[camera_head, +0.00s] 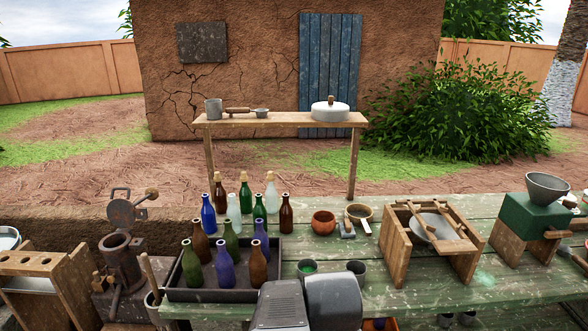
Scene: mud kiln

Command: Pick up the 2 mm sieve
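A small round item with a tan rim and a dark inside (359,211) lies on the green table, right of centre. It looks like a sieve, with a pale tag or handle at its front right. I cannot read any size mark, so I cannot confirm that it is the 2 mm sieve. A small grey block-like tool (347,231) lies close in front of it. Grey parts of my own arm show at the bottom centre, nearer than the sieve and apart from it. My gripper's fingers are not visible.
A clay bowl (323,222) stands just left of the sieve-like item. A dark tray (180,293) with several bottles is at left. Two cups (307,268) (357,270) stand in front. A wooden frame (398,247) with a metal bowl and a green hopper mill (527,228) stand at right.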

